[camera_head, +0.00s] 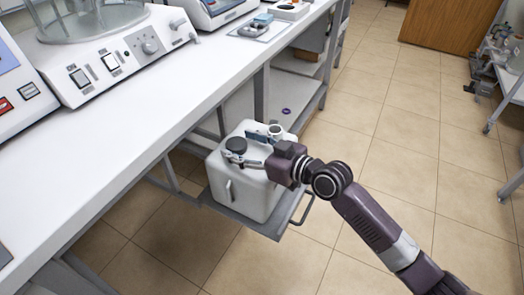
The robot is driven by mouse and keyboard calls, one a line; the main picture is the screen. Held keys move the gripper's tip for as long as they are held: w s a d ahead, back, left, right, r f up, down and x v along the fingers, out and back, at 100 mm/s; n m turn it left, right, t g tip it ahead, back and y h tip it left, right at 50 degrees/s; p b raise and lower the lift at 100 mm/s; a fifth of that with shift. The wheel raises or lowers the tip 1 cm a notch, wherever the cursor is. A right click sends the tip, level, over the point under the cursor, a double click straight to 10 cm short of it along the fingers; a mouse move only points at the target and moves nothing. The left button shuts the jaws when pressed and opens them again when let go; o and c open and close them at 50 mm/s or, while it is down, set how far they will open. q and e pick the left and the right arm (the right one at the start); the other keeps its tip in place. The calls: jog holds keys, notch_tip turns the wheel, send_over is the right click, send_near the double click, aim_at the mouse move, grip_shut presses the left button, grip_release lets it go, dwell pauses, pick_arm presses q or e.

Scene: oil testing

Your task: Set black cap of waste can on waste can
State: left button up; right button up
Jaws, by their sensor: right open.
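The waste can (237,196) is a white, box-shaped canister standing on a low grey shelf beside the bench. The black cap (236,144) is a dark round disc at the left part of the can's top. It looks level and seated there, but its underside is hidden. My right gripper (238,160) reaches in from the right, low over the can's top. It is open, with its fingers close to the near side of the cap. I cannot tell whether they touch it. My left gripper is not in view.
A small light spout (276,130) and a blue part (257,136) are on the can's top behind my gripper. The white bench (160,110) with lab instruments runs along the left. A small purple ring (286,111) lies on the lower shelf.

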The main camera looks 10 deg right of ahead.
jog(key=v, duration=0.9)
jog(key=shift+s, duration=0.15)
jog(key=shift+s+d+r, duration=0.15)
jog(key=shift+s+d, duration=0.15)
jog(key=shift+d, duration=0.05)
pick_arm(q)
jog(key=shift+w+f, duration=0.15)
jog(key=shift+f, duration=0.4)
